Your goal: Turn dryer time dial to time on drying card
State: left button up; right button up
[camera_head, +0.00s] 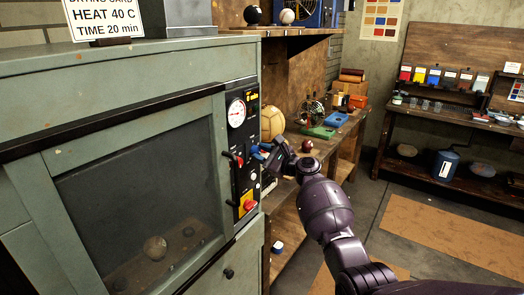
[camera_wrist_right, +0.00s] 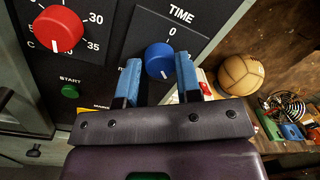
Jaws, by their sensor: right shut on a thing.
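The drying card (camera_head: 105,18) on top of the green dryer (camera_head: 110,70) reads heat 40 C, time 20 min. In the right wrist view, the blue time dial (camera_wrist_right: 159,60) sits on the dark panel under the word TIME, with a 0 above it. Its white mark shows near its lower edge. My right gripper (camera_wrist_right: 158,78) has its blue fingers on either side of the dial, shut on it. In the head view, my right gripper (camera_head: 264,152) is at the dryer's panel and covers the dial. My left gripper is not in view.
A red dial (camera_wrist_right: 57,28) and a green START button (camera_wrist_right: 70,91) are left of the time dial. A red-and-yellow button (camera_head: 248,205) is lower on the panel. A tan ball (camera_head: 272,122) and other items stand on the bench beyond.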

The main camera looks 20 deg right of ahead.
jog(key=shift+m, duration=0.6)
jog(key=o, duration=0.9)
jog(key=shift+s+d, duration=0.1)
jog(key=b+v, duration=0.1)
jog(key=v, duration=0.9)
jog(key=shift+s+d, duration=0.15)
jog(key=shift+s, duration=0.1)
